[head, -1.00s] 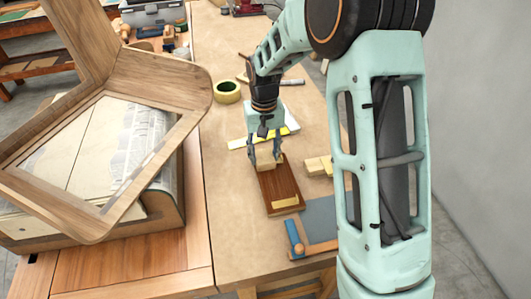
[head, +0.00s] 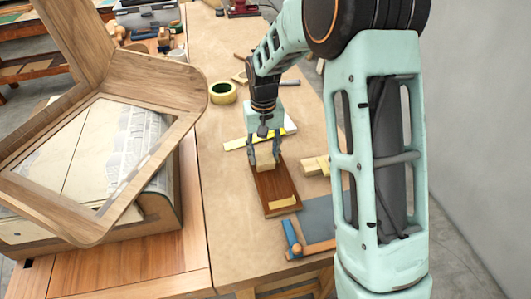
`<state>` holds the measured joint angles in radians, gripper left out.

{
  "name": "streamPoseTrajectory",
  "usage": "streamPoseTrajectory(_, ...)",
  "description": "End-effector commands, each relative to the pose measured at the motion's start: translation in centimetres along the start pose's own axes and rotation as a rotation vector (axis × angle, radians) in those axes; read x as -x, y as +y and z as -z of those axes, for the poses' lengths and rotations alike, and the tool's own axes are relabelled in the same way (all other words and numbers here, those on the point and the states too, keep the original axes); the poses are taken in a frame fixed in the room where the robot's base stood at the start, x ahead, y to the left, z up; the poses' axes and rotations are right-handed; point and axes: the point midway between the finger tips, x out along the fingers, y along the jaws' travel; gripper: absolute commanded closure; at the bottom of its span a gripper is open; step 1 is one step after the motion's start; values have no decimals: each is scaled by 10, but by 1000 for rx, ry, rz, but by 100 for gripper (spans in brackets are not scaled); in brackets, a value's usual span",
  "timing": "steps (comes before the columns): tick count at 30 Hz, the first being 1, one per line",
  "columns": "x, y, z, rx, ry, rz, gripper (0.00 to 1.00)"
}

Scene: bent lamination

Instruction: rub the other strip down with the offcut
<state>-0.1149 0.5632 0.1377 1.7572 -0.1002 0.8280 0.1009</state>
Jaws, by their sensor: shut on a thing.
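My gripper (head: 264,157) points down over the far end of a dark brown board (head: 276,185) on the bench. It is shut on a pale wood block, the offcut (head: 266,164), which is at the board's far end. Whether the block presses on the surface is too small to tell. One pale strip (head: 283,203) lies across the board's near end, uncovered. The other strip cannot be made out; the block and fingers cover that far end.
A pale wood piece (head: 314,166) lies right of the board. A blue-grey mat (head: 318,216) and a blue-handled tool (head: 291,236) are at the near edge. A large wooden frame (head: 130,75) stands left.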

Motion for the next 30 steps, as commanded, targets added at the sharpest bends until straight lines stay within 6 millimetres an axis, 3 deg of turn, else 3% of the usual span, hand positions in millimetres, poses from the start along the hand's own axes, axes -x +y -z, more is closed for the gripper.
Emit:
streamPoseTrajectory(14, -1, -10, -1, 2, -2, 2, 85)
streamPoseTrajectory(30, -1, 7, -1, 2, -2, 1, 85)
